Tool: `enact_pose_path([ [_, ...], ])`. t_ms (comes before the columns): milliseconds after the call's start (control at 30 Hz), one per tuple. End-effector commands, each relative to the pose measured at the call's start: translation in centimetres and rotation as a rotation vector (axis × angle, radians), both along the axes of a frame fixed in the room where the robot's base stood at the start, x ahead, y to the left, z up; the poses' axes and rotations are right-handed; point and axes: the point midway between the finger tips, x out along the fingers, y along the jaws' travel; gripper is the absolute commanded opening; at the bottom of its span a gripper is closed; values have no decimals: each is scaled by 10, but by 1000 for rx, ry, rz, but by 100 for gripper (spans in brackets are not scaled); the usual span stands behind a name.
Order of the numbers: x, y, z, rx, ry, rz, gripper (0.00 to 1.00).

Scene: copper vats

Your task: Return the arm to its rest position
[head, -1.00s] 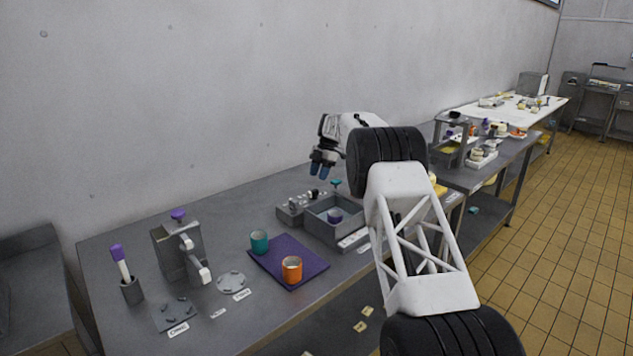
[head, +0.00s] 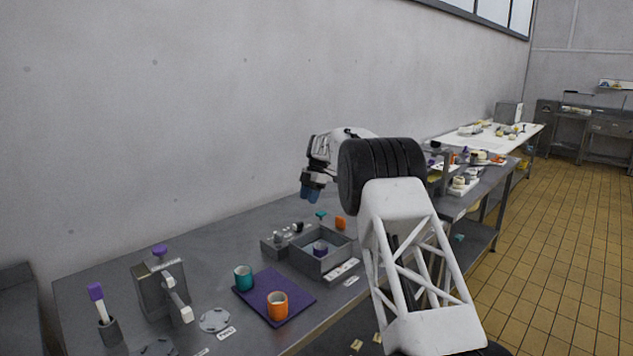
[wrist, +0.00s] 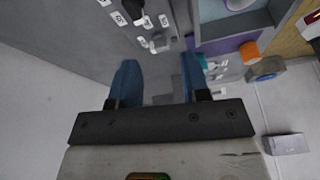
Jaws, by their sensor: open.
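My gripper (head: 311,192) hangs in the air with its blue fingers pointing down, above the back of the grey table (head: 215,253) and behind the grey box (head: 322,262). In the wrist view my gripper (wrist: 160,84) has its two blue fingers spread apart with nothing between them. My white arm with its black joint reaches in from the lower right and hides part of the table behind it.
A purple mat (head: 272,297) holds a teal cup (head: 243,278) and an orange cup (head: 277,306). A grey machine (head: 163,291) and a purple-topped holder (head: 109,332) stand to the left. More tables stand at the back right, beside open tiled floor (head: 560,230).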

Motion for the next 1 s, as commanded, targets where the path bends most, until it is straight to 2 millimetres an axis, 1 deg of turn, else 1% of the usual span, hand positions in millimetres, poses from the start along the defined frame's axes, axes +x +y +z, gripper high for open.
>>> enact_pose_path([
  [33,-8,-5,12,-11,-1,-30,43],
  [100,-19,-11,24,-26,-1,-75,43],
  [267,-45,-25,51,-59,3,-180,43],
  [500,-87,-46,87,-106,5,-339,43],
  [667,-118,-60,109,-133,5,-444,43],
  [1000,-190,-87,147,-184,5,-667,43],
])
